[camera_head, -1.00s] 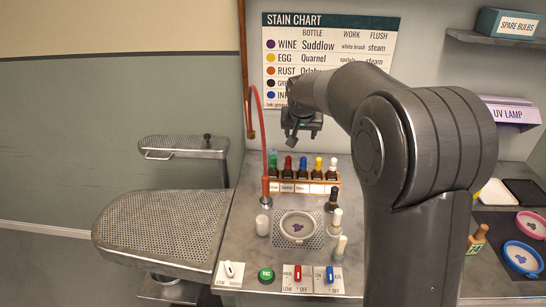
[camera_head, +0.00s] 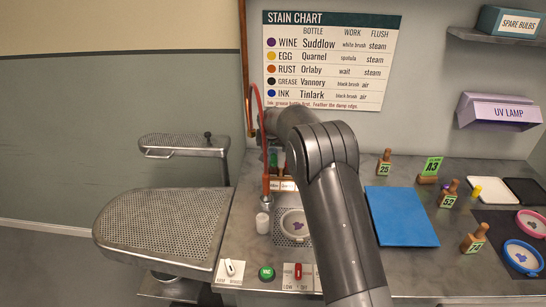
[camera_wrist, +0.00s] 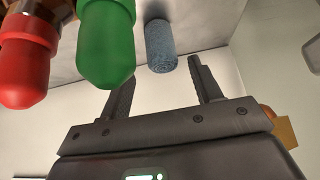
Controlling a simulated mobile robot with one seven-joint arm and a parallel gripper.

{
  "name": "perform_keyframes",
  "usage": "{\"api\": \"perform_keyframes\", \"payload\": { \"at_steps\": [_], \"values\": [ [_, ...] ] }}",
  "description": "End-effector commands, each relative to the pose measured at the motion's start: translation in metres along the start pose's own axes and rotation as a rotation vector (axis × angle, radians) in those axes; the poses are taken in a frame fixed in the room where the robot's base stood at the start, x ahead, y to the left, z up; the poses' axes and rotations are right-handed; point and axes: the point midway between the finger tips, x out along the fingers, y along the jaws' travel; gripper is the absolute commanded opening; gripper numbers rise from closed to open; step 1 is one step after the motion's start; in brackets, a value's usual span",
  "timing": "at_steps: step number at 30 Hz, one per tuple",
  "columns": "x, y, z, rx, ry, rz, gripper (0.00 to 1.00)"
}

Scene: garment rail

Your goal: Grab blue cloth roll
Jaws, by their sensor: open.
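The blue cloth roll (camera_wrist: 160,45) shows in the wrist view as a short, rough-textured blue cylinder on the grey surface. My gripper (camera_wrist: 162,82) is open, with its two dark fingers apart and nothing between them. The roll lies beyond the fingertips, roughly in line with the gap between them. In the head view I cannot make out the roll, and my arm hides the gripper's fingers.
A green bottle cap (camera_wrist: 106,42) hangs close to the left finger, with a red cap (camera_wrist: 27,60) further left. The hose with an orange nozzle (camera_head: 266,187) stands near my arm. A blue sheet (camera_head: 400,216) lies on the bench at right.

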Motion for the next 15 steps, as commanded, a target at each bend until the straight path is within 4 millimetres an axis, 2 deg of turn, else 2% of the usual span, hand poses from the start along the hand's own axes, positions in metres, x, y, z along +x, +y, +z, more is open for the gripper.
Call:
{"api": "perform_keyframes", "payload": {
  "at_steps": [6,15],
  "values": [
    [0.013,-0.001,0.000,0.000,0.000,0.000,0.58],
    [0.051,-0.003,0.001,0.001,-0.001,0.001,0.58]
  ]
}}
